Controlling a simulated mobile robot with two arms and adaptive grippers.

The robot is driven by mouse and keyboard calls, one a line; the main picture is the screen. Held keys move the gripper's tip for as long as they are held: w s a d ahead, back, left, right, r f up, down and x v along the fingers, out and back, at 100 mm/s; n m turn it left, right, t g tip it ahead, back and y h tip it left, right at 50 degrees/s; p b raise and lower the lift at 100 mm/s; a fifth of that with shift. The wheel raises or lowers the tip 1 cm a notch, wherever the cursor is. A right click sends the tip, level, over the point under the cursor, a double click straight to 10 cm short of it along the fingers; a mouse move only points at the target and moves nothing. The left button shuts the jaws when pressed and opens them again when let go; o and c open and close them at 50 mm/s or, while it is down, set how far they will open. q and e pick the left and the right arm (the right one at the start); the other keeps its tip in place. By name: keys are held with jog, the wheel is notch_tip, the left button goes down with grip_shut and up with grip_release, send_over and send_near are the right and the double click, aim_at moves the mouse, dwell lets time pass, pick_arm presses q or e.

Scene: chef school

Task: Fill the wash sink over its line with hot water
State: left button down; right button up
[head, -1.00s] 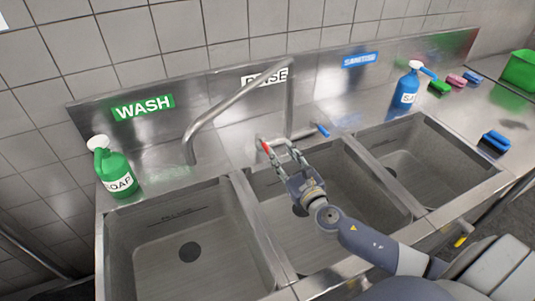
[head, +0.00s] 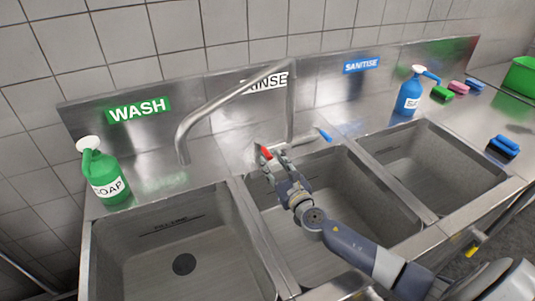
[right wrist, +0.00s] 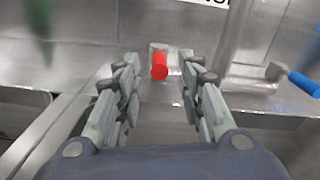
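The wash sink (head: 140,270) is the left basin, below the green WASH sign (head: 139,110). A dark drain (head: 184,264) and a marked fill line (head: 178,225) show inside, and I see no water in it. The bent tap spout (head: 215,100) ends above the wash sink's back edge, and no stream shows. The red tap handle (head: 265,152) and blue tap handle (head: 325,135) are at the back wall. My right gripper (head: 273,161) is open near the red handle. In the right wrist view the red handle (right wrist: 160,66) lies between and just beyond the open fingertips (right wrist: 160,75). My left gripper is out of view.
The rinse sink (head: 310,255) is under my right arm, and the sanitise sink (head: 440,165) is to its right. A green soap bottle (head: 105,175) stands left, a blue spray bottle (head: 408,95) at the back right. Sponges (head: 503,146) and a green tub (head: 522,75) are further right.

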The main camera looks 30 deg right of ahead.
aim_at(262, 147)
jog(key=shift+w+d, duration=0.1)
jog(key=shift+w, duration=2.3)
grip_shut()
